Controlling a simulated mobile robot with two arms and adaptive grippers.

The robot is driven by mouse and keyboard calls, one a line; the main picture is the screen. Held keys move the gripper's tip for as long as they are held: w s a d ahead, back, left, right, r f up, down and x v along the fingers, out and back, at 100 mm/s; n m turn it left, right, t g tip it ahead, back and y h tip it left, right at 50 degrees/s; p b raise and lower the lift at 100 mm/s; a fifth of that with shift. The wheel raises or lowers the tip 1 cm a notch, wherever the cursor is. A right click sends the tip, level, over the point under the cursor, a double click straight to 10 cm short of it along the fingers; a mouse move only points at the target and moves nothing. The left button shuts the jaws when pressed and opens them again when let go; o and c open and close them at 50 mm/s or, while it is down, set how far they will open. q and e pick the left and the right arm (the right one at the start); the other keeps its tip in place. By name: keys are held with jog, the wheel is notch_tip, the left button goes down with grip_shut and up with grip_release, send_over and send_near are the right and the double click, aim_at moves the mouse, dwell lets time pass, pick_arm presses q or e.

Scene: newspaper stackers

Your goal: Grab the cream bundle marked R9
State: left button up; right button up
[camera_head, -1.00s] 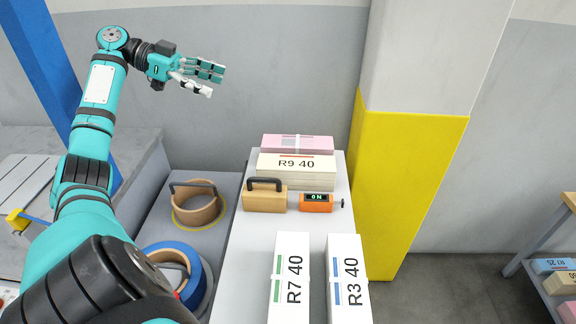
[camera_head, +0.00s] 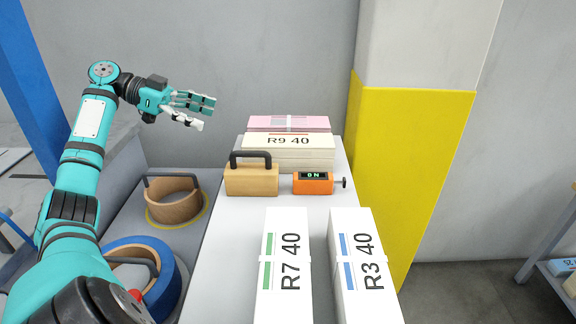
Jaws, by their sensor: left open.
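The cream bundle marked R9 40 (camera_head: 312,145) lies at the far end of the white table, with its label facing me. A pink bundle (camera_head: 262,124) lies at its back. A wooden block with a black handle (camera_head: 252,181) and an orange device (camera_head: 312,184) with a lit display stand in front of it and cover part of its lower front. My left gripper (camera_head: 208,114) is open and empty, raised to the left of the bundle and apart from it. My right gripper is not in view.
White bundles marked R7 40 (camera_head: 281,285) and R3 40 (camera_head: 366,285) lie on the near part of the table (camera_head: 225,250). A yellow-and-white pillar (camera_head: 405,170) stands close on the right. Tape rings, one brown (camera_head: 173,207) and one blue (camera_head: 167,290), sit on the left on a lower surface.

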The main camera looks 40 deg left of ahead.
pick_arm(q)
send_near(275, 139)
jog(key=x, duration=0.4)
jog(key=shift+w+f, duration=0.1)
jog(key=shift+f, duration=0.15)
jog(key=x, duration=0.4)
jog(key=shift+w+d+r+p, duration=0.1)
jog(key=shift+d+r+p, duration=0.1)
jog(key=shift+p, duration=0.1)
jog(key=shift+w+d+f, duration=0.1)
jog(key=shift+w+d, duration=0.05)
jog(key=shift+c, duration=0.4)
jog(key=c, duration=1.4)
jog(key=shift+o, duration=0.2)
jog(key=shift+r, duration=0.2)
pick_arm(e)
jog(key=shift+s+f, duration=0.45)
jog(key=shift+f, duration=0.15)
